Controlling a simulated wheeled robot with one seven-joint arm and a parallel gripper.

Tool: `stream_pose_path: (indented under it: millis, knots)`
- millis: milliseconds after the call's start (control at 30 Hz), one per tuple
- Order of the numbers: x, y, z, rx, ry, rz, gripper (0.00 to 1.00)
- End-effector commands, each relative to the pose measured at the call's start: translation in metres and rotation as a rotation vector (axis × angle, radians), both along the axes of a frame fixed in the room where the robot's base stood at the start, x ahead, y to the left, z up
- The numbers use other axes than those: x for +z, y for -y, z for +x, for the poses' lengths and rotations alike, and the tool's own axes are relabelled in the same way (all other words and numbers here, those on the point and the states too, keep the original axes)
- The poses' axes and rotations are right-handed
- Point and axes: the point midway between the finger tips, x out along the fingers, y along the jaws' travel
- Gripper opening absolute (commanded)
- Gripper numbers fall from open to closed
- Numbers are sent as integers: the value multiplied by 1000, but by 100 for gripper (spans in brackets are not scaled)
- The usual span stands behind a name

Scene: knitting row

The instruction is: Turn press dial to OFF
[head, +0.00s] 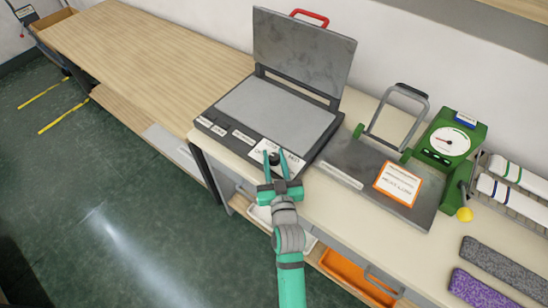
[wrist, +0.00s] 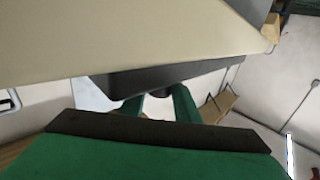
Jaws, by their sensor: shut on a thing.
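The press (head: 275,108) stands on the bench with its lid raised and a red handle (head: 310,17) on top. Its black dial (head: 274,158) sits at the front right of the base, by a white label plate (head: 292,158). My gripper (head: 273,160) reaches up from below and is shut on the dial, one finger on each side. The dial's pointer and much of the label are hidden by the fingers. In the wrist view, the green fingers (wrist: 160,105) close around the dark dial (wrist: 158,93) under the press's front edge.
Grey (head: 505,265) and purple (head: 482,287) knitted pieces lie at the lower right. The wooden bench top (head: 150,50) at left is clear.

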Motion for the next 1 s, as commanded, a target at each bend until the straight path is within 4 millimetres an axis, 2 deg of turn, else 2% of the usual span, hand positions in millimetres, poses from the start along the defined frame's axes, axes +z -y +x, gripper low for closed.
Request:
stream_pose_path:
  millis: [633, 667, 700, 733, 1000]
  knots:
    - [-2, 0, 0, 20, -4, 0, 6]
    - [-2, 0, 0, 20, -5, 0, 33]
    - [-2, 0, 0, 20, -5, 0, 43]
    - [-2, 0, 0, 20, -4, 0, 47]
    - [-1, 0, 0, 19, -3, 0, 47]
